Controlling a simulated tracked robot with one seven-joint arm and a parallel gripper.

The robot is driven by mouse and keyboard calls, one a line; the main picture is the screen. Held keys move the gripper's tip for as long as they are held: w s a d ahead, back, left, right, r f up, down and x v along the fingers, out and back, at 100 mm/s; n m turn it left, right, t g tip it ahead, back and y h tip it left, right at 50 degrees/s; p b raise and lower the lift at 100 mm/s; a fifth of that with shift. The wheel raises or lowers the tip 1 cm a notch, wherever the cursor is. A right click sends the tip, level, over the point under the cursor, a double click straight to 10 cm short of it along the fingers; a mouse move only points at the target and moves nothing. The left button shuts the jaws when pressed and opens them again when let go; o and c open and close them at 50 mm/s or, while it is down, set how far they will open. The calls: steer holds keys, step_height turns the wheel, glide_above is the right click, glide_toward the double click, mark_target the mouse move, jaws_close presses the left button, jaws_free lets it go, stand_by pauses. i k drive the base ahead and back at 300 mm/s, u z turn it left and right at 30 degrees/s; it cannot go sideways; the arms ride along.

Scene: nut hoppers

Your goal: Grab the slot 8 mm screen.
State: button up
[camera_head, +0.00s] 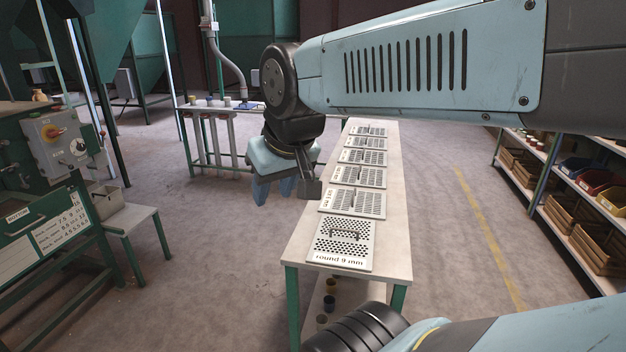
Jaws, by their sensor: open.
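Several perforated metal screens with handles lie in a row on a long pale table (301,243). The nearest one (320,252) has round holes and reads "round 9 mm". Behind it lie slotted screens: a second (376,207), a third (378,180), a fourth (381,160) and smaller ones (378,143) farther back. Their labels are too small to read surely, so I cannot tell which is slot 8 mm. My gripper (274,190) hangs fingers down, open and empty, left of the table beside the second and third screens, apart from them.
A green machine with a control box (56,143) stands at left, with a small side table (128,217) next to it. A shelf with wooden crates and coloured bins (590,182) stands at right. A narrow bench (215,107) is behind. Floor is clear on both sides of the table.

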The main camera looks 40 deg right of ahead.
mark_target(342, 175)
steer(key=z, duration=1.6)
steer(key=k, duration=0.5)
steer(key=z, duration=0.95)
steer(key=i, duration=3)
steer(key=u, duration=0.05)
